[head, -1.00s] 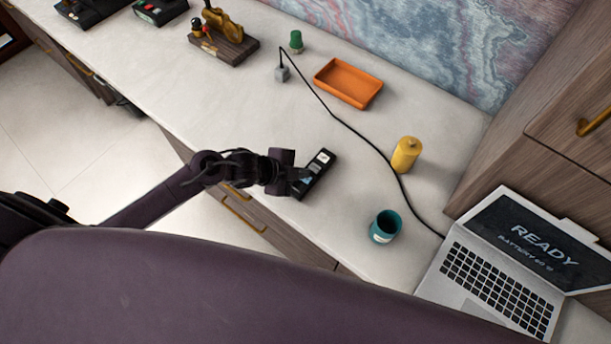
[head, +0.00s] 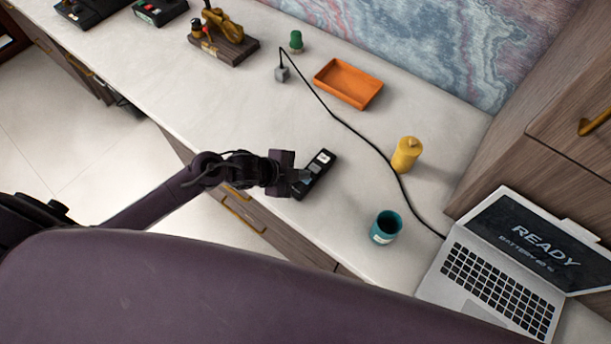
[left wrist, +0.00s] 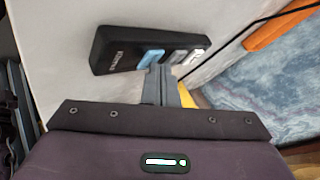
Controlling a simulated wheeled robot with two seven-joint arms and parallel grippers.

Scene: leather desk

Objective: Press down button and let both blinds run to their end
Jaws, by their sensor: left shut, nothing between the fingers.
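A black remote (head: 322,166) lies on the pale desk top near its front edge. In the left wrist view the remote (left wrist: 122,48) shows a blue button (left wrist: 151,58), a grey button (left wrist: 178,57) and a white button (left wrist: 198,53) in a row. My left gripper (head: 304,176) is shut and empty, with its fingertips at the remote. In the left wrist view the fingertips (left wrist: 161,70) are at the blue and grey buttons and partly cover them. I cannot tell whether they touch. My right gripper and the blinds are not in view.
A teal mug (head: 386,227), a yellow canister (head: 406,155) and an open laptop (head: 500,275) stand to the right. A black cable (head: 345,122) crosses behind the remote. An orange tray (head: 348,83) and a wooden stand (head: 224,46) are farther back.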

